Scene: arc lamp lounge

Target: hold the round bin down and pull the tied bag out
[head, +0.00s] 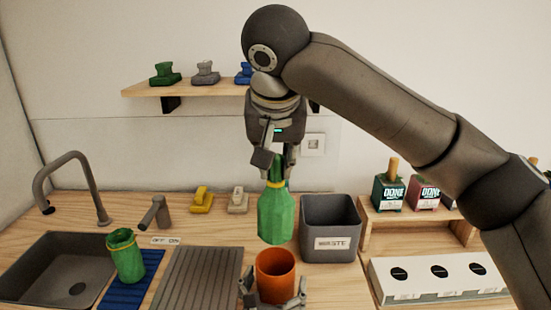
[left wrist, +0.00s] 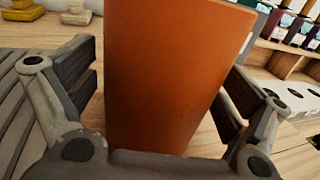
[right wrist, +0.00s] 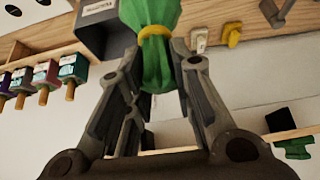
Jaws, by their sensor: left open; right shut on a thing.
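The round orange bin (head: 276,275) stands upright on the counter at the front middle, and it fills the middle of the left wrist view (left wrist: 165,75). The green bag (head: 275,214), tied with a yellow band, hangs just above the bin's mouth, clear of the rim. My right gripper (head: 279,173) is shut on the bag's gathered neck; the band and bag also show in the right wrist view (right wrist: 152,20). My left gripper (head: 273,300) is open, its fingers on either side of the bin. I cannot tell whether they touch it.
A grey waste box (head: 330,215) stands right of the hanging bag. A wooden shelf (head: 190,90) is on the wall. A white holder (head: 440,285) is at right.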

